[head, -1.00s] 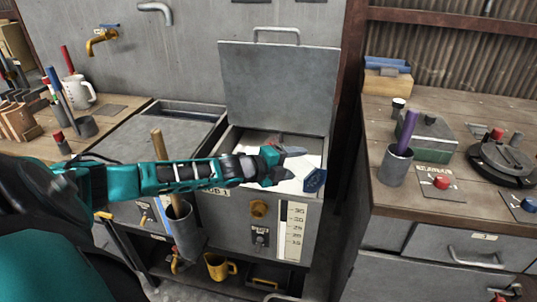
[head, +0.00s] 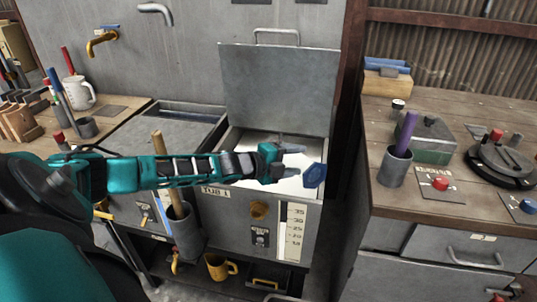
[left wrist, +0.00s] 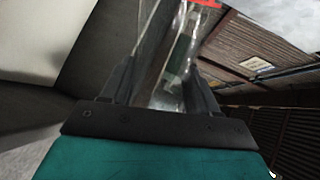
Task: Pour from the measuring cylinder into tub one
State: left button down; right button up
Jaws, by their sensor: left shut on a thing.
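My left gripper (head: 296,161) is over the opening of tub one (head: 216,191), a grey metal tub whose hinged lid (head: 277,85) stands open behind it. The gripper is shut on the measuring cylinder, whose blue six-sided base (head: 314,175) shows at the right of the fingers. In the left wrist view the clear measuring cylinder (left wrist: 172,65) runs between the two fingers (left wrist: 160,85), with a red part at the top edge. The cylinder is tilted; its mouth is hidden in the head view. The tub's inside is bright white. My right gripper is not in view.
A yellow mug (head: 219,267) is on the lower shelf.

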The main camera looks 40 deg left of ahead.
pick_arm(q)
jog(key=shift+r, duration=0.15)
jog(key=shift+r+m+p, duration=0.1)
jog(key=shift+m+p, duration=0.2)
jog(key=shift+p, duration=0.15)
jog(key=shift+s+d+r+m+y+p, duration=0.15)
jog(key=shift+m+y+p, duration=0.15)
jog(key=shift+m+y, duration=0.15)
jog(key=shift+d+m+t, duration=0.1)
jog(key=shift+m+t, duration=0.2)
jog(key=shift+m, duration=0.55)
jog(key=shift+r+m+y, duration=0.15)
jog(key=shift+m+y, duration=0.1)
jog(key=shift+m, duration=0.05)
jog(key=shift+r+m+y, duration=0.25)
jog(key=shift+m+y, duration=0.05)
jog(key=shift+m, duration=0.1)
jog(key=r+m, duration=0.1)
jog(key=a+r+m+t+y, duration=0.1)
jog(key=m, duration=0.1)
jog(key=shift+w+a+b, duration=0.3)
jog(key=shift+b, duration=0.1)
